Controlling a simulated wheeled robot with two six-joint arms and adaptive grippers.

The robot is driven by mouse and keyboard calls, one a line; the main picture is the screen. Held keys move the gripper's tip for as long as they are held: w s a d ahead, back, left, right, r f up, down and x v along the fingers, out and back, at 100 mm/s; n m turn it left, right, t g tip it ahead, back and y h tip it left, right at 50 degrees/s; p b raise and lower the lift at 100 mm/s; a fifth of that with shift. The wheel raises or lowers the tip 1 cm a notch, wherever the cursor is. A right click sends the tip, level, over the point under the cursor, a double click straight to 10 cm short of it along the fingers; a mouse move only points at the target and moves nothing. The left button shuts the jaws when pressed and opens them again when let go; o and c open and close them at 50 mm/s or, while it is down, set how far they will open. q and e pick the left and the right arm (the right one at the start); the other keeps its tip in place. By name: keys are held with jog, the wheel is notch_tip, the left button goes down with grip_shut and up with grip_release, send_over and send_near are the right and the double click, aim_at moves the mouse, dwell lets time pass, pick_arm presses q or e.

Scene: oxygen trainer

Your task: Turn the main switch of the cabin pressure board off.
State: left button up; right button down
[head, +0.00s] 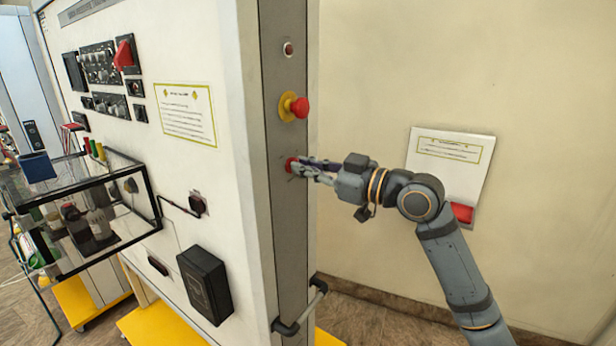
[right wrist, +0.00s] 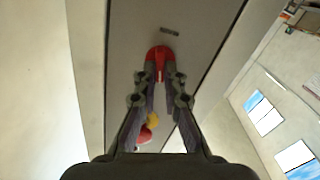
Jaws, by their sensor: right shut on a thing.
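The cabin pressure board (head: 200,60) is a tall white cabinet with a grey side strip (head: 290,220). In the right wrist view the switch (right wrist: 160,54) is a rounded red handle between the fingertips. My right gripper (head: 300,169) comes in from the right and is shut on the switch. It also shows in the right wrist view (right wrist: 162,82), with both fingers at the handle's sides. My left gripper is not in view.
A red mushroom button (head: 300,107) on a yellow base is just above my right gripper, with a small red lamp (head: 288,49) higher up. A dark handle bar (head: 300,310) sticks out below.

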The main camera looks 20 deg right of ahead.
jog(key=shift+s+a+f+n+b, duration=0.1)
jog(key=shift+n+b, duration=0.5)
jog(key=shift+n, duration=0.9)
jog(key=shift+f+n+b, duration=0.1)
jog(key=shift+n+b, duration=0.5)
jog(key=shift+n, duration=0.9)
jog(key=shift+r, duration=0.1)
jog(key=c, duration=1.4)
grip_release()
jog(key=shift+a, duration=0.1)
jog(key=shift+c, duration=0.2)
